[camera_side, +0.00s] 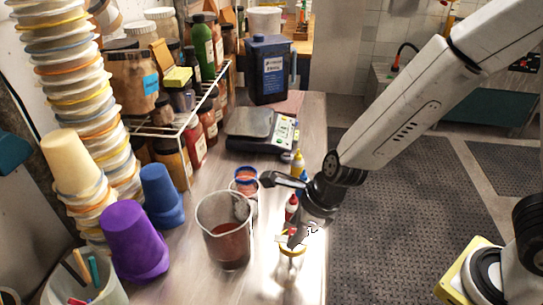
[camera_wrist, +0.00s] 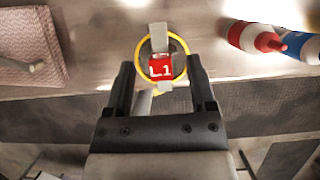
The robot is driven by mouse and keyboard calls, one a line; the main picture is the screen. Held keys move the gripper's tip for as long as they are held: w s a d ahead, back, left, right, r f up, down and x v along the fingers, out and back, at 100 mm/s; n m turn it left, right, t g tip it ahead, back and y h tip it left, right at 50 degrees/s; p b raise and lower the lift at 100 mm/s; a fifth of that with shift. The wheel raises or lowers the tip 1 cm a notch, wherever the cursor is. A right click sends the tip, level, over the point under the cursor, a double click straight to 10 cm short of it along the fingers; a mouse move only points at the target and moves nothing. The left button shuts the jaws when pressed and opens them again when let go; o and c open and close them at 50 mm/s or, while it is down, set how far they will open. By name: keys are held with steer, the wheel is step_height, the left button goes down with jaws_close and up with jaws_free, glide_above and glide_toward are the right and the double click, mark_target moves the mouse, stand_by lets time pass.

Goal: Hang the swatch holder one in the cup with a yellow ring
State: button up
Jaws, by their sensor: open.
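The cup with a yellow ring (camera_side: 291,250) stands on the bench below my gripper in the side view. In the wrist view its yellow ring (camera_wrist: 183,46) shows from above. A pale swatch holder with a red label reading "L1" (camera_wrist: 160,67) lies across the ring's opening. How far it hangs inside is hidden. My gripper (camera_wrist: 160,68) is open, with one finger to each side of the holder and a gap to both. In the side view my gripper (camera_side: 297,237) is just above the cup and partly covers it.
A large clear beaker with reddish liquid (camera_side: 226,240) stands left of the cup. Behind are a blue-rimmed cup (camera_side: 244,174), small bottles including a red-and-white one (camera_side: 291,207), and a scale (camera_side: 250,124). Purple (camera_side: 134,243) and blue (camera_side: 161,196) buckets stand left. The bench's right edge is close.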

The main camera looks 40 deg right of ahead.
steer(key=v, duration=0.6)
steer(key=shift+r, duration=0.3)
steer(key=shift+s+d, duration=0.15)
steer(key=shift+d, duration=0.1)
stand_by(0.8)
steer(key=s+d+f+n+h, duration=0.1)
steer(key=d+n, duration=0.6)
steer(key=n, duration=0.6)
steer(key=s+d+f+n+h, duration=0.1)
steer(key=d+n+h, duration=0.1)
steer(key=d+n, duration=0.6)
steer(key=n, duration=0.6)
steer(key=shift+d+f+g, duration=0.3)
steer(key=shift+d+f, duration=0.05)
